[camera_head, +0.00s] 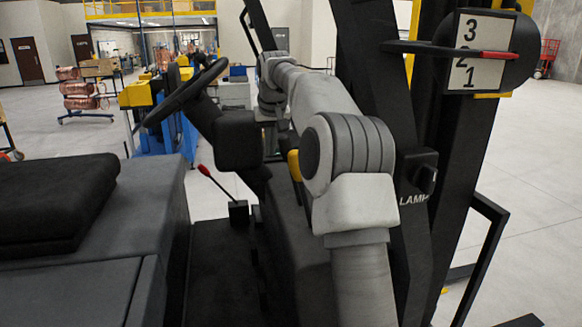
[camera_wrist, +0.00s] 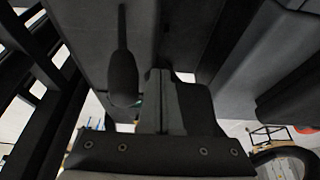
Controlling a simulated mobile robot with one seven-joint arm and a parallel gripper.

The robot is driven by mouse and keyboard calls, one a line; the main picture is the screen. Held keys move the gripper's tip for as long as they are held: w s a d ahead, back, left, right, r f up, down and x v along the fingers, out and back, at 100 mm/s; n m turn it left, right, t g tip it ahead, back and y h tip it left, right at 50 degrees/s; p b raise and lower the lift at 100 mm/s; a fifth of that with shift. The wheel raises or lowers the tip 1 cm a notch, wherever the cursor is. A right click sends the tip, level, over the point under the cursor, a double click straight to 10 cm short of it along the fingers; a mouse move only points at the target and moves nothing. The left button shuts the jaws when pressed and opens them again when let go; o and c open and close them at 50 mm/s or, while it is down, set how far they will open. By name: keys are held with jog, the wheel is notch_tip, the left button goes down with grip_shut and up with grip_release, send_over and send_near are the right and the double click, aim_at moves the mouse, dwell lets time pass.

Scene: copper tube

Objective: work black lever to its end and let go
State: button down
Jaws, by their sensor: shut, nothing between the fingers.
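In the wrist view a black lever (camera_wrist: 123,75) has a thin stem and a thicker rounded grip. My gripper (camera_wrist: 160,74) is shut and empty, with its fingers close to the right of the grip in the picture. I cannot tell whether they touch it.
A black steering wheel (camera_head: 188,90) is at the left. A red-knobbed lever (camera_head: 218,187) stands on the floor, and a yellow handle (camera_head: 294,165) is close to my arm. A numbered dial (camera_head: 472,50) and a black seat (camera_head: 60,205) flank the cab.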

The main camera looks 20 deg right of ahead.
jog(key=shift+s+d+f+p, duration=0.1)
jog(key=shift+s+d+p, duration=0.15)
jog(key=shift+d, duration=0.7)
jog(key=shift+s+d+r+p, duration=0.15)
jog(key=shift+d+p, duration=0.1)
jog(key=shift+d, duration=0.65)
jog(key=shift+s+d+f+p, duration=0.15)
jog(key=shift+s+d+p, duration=0.1)
jog(key=shift+d, duration=0.7)
jog(key=w+a, duration=0.2)
jog(key=a, duration=0.7)
jog(key=shift+p, duration=0.45)
jog(key=shift+r, duration=0.2)
notch_tip(320, 180, up, 8)
jog(key=p, duration=0.4)
jog(key=shift+f, duration=0.1)
